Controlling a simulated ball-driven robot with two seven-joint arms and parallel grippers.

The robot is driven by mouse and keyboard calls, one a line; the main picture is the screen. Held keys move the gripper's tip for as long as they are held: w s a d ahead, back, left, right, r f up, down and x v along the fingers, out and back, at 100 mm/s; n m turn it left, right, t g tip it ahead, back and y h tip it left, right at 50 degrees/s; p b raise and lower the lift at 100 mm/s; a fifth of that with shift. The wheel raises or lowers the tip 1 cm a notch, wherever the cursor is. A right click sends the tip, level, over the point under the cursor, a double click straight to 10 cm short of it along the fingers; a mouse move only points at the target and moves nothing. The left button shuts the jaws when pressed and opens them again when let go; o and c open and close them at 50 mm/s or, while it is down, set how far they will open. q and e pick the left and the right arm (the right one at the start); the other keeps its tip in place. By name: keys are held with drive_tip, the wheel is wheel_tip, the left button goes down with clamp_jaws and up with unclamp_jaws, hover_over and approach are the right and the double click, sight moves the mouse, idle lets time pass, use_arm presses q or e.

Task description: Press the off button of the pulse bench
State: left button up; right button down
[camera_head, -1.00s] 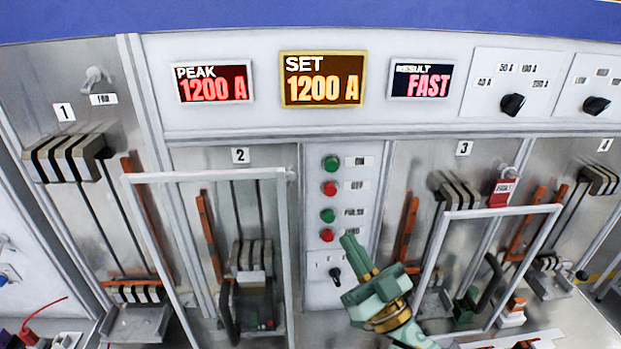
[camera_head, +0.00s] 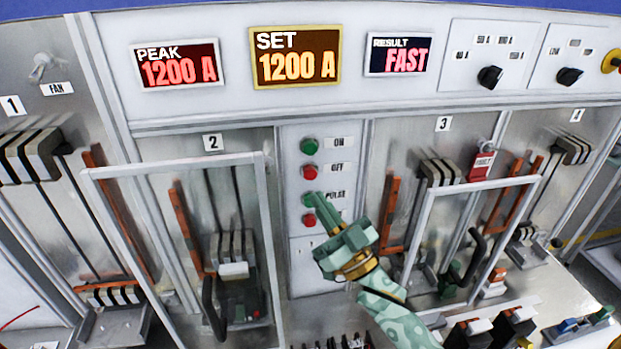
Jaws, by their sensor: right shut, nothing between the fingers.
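The off button (camera_head: 310,173) is a red round button beside an OFF label (camera_head: 340,168) on the narrow central panel of the pulse bench (camera_head: 310,262). A green ON button (camera_head: 309,146) sits above it. Below it are a green PULSE button (camera_head: 309,200) and another red button (camera_head: 309,220). My right gripper (camera_head: 317,198) is shut and empty. Its fingertips point up and left, just below the off button and over the right edge of the PULSE button. I cannot tell whether they touch the panel. My left gripper is not in view.
Displays above read PEAK (camera_head: 177,66) 1200 A, SET (camera_head: 295,57) 1200 A and RESULT (camera_head: 398,53) FAST. Framed bays stand on both sides: bay 2 (camera_head: 268,200) at left, bay 3 (camera_head: 424,225) at right with a red tag (camera_head: 482,166). Loose parts lie at bottom right.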

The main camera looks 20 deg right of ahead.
sight(310, 174)
drive_tip(key=w, duration=0.2)
drive_tip(key=w+d+b, duration=0.1)
drive_tip(key=w, duration=0.1)
drive_tip(key=shift+w+d, duration=0.1)
drive_tip(key=shift+w, duration=0.1)
idle(0.7)
drive_tip(key=shift+w, duration=0.1)
idle(1.3)
drive_tip(key=shift+w+d, duration=0.1)
drive_tip(key=shift+w, duration=0.2)
drive_tip(key=shift+w+d, duration=0.1)
drive_tip(key=shift+w, duration=0.35)
idle(0.6)
drive_tip(key=shift+s, duration=0.2)
drive_tip(key=shift+s+a+p, duration=0.25)
drive_tip(key=shift+s+p, duration=0.1)
drive_tip(key=shift+s, duration=0.35)
